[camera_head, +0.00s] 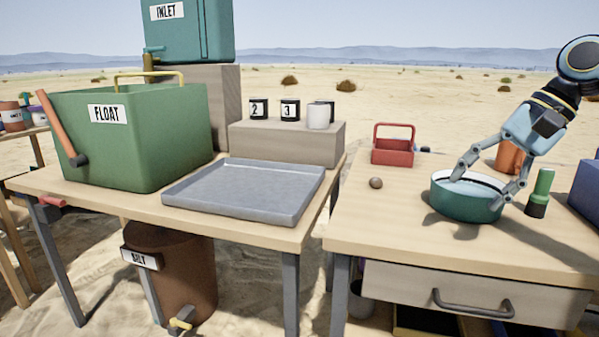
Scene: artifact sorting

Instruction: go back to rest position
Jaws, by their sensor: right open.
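My right gripper (489,187) comes down from the upper right over the round green bowl (465,207) on the right table. Its two fingers are spread apart, one over the bowl's far left inside and one by its right rim. Whether the fingers touch the bowl cannot be told. The bowl has a pale inside, and I see nothing held between the fingers. My left gripper is not in view.
A small brown ball (376,183), a red basket (392,150) and a green-topped cylinder (540,193) stand near the bowl. The left table holds a green FLOAT bin (150,145) and an empty grey tray (245,190). Clear tabletop lies in front of the bowl.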

